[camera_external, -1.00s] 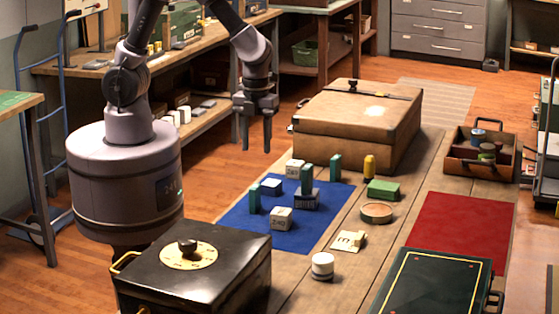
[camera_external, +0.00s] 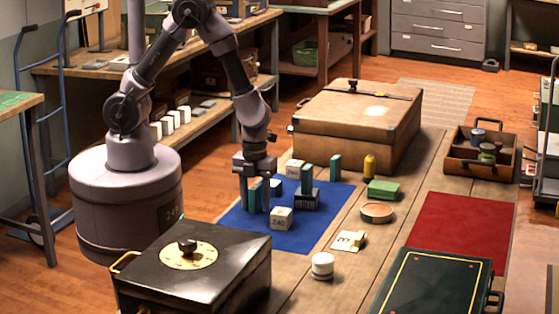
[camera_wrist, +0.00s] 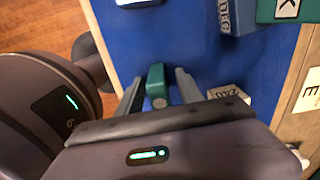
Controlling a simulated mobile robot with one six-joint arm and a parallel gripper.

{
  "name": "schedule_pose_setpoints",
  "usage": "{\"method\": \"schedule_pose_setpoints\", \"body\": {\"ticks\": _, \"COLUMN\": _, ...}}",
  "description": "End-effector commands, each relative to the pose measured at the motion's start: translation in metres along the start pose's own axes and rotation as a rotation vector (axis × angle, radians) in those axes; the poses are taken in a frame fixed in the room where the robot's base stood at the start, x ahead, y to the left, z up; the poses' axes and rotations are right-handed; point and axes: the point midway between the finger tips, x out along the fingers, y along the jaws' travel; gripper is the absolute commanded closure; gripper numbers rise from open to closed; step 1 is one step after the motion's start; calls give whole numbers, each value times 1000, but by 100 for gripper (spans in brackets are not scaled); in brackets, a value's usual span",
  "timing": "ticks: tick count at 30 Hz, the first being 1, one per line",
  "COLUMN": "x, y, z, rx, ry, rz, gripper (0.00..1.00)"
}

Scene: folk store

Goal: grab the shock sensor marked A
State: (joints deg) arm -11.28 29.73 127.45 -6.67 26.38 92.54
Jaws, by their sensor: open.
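My gripper (camera_external: 256,207) is open and points down over the blue mat (camera_external: 318,226). Its fingers stand on either side of a small upright teal block, apart from it as far as I can tell. In the wrist view the teal block (camera_wrist: 156,76) is between the finger ends of my gripper (camera_wrist: 158,84). A round grey spot shows on the block's near end. No letter A is readable on any block, so I cannot tell from a mark which is the sensor.
A grey-blue block (camera_external: 308,201) carries another teal block (camera_external: 306,178). A white cube (camera_external: 281,218) sits close right of my gripper. Another teal block (camera_external: 335,166) stands farther back. A black box (camera_external: 200,268) is in front; a brown case (camera_external: 355,125) stands behind.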

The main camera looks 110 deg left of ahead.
Motion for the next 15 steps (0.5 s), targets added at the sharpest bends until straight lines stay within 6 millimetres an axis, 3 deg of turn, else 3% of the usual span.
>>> {"method": "schedule_pose_setpoints", "body": {"ticks": 1, "x": -1, "y": 0, "z": 0, "rx": 0, "ry": 0, "rz": 0, "gripper": 60}}
{"method": "schedule_pose_setpoints", "body": {"ticks": 7, "x": -1, "y": 0, "z": 0, "rx": 0, "ry": 0, "rz": 0, "gripper": 100}}
{"method": "schedule_pose_setpoints", "body": {"ticks": 15, "x": -1, "y": 0, "z": 0, "rx": 0, "ry": 0, "rz": 0, "gripper": 100}}
